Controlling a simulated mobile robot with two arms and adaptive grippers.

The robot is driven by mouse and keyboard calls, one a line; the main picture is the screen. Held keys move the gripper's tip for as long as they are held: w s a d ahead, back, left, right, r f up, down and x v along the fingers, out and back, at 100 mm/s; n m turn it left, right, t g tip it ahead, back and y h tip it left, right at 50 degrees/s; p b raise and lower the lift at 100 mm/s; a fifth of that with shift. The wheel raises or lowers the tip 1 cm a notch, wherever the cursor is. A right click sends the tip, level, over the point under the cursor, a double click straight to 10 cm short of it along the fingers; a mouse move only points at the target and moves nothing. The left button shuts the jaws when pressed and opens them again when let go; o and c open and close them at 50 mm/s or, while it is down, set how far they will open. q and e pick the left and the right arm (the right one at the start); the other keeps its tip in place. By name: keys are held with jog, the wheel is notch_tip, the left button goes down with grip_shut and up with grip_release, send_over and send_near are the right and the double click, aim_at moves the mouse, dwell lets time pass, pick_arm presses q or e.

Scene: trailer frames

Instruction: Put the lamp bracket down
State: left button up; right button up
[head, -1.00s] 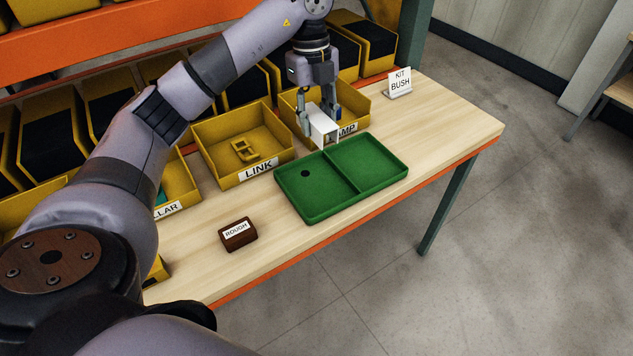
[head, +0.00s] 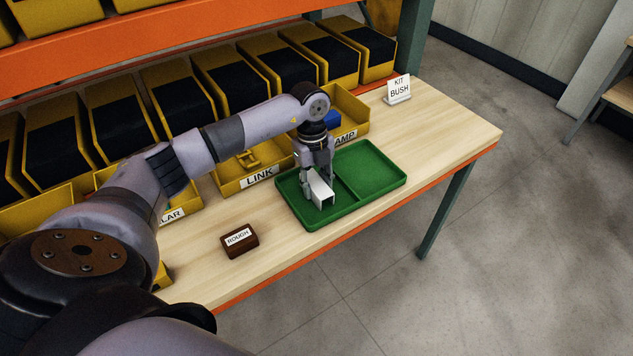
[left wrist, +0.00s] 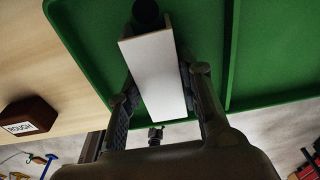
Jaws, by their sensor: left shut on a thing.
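The lamp bracket (head: 321,190) is a white angular piece, held in my left gripper (head: 317,184) over the left compartment of the green tray (head: 378,172). In the left wrist view the white bracket (left wrist: 154,75) lies between the two fingers of the left gripper (left wrist: 160,88), which are shut on it. The green tray (left wrist: 85,25) shows behind it, with a dark round spot at the bracket's far end. I cannot tell whether the bracket touches the tray floor. My right gripper is not in view.
A brown block marked ROUGH (head: 239,240) stands left of the tray. A KIT BUSH sign (head: 398,89) stands at the back right. Yellow bins, including the LINK bin (head: 232,180), line the back. The tray's right compartment is empty.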

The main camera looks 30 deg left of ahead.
aim_at(314, 179)
pick_arm(q)
jog(key=o, duration=0.8)
jog(key=shift+f, duration=0.1)
jog(key=o, duration=0.5)
jog(key=shift+c, duration=0.2)
notch_tip(314, 179, up, 12)
jog(key=a+b, duration=0.1)
jog(key=b, duration=0.1)
jog(key=shift+w+a, duration=0.15)
jog(key=shift+w, duration=0.15)
